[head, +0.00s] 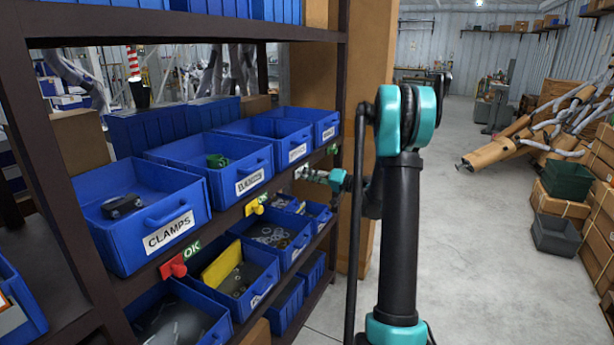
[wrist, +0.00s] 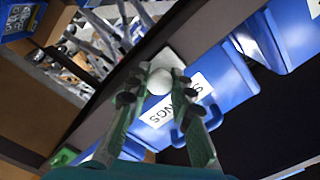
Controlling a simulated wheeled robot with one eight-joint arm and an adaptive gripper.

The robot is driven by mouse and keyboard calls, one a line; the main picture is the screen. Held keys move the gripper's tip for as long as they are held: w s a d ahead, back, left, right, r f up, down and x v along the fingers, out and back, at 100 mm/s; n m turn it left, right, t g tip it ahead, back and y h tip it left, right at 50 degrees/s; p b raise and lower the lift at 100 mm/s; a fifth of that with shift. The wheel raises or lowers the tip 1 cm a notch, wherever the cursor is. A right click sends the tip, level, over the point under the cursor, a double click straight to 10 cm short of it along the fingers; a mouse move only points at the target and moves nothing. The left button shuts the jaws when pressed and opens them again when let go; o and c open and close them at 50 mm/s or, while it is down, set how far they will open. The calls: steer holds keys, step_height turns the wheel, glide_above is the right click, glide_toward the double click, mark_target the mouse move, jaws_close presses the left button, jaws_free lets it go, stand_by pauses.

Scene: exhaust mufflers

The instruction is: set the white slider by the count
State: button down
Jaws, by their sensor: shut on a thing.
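The white slider (wrist: 159,82) is a round knob on the dark shelf rail, seen between my fingertips in the wrist view. My gripper (wrist: 160,84) is shut on it, one finger on each side. In the head view my gripper (head: 312,176) reaches the shelf edge below the third upper bin, and the white slider is too small to make out clearly. The third upper blue bin (head: 266,134) stands above that spot; no contents show in it from here. Its label is partly readable upside down in the wrist view, ending in "NGS".
A red slider (head: 174,267) beside a green OK mark (head: 192,250) sits under the CLAMPS bin (head: 150,215). A yellow slider (head: 254,207) sits under the second bin (head: 210,165), which holds a green part. More parts bins fill the lower shelf.

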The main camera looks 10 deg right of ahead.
mark_target(306, 166)
steer(key=w+d, duration=0.2)
steer(key=w, duration=0.1)
steer(key=w+d, duration=0.2)
steer(key=shift+w, duration=0.2)
steer(key=c, duration=1.3)
jaws_free()
steer(key=shift+c, duration=0.2)
steer(key=v, duration=1.2)
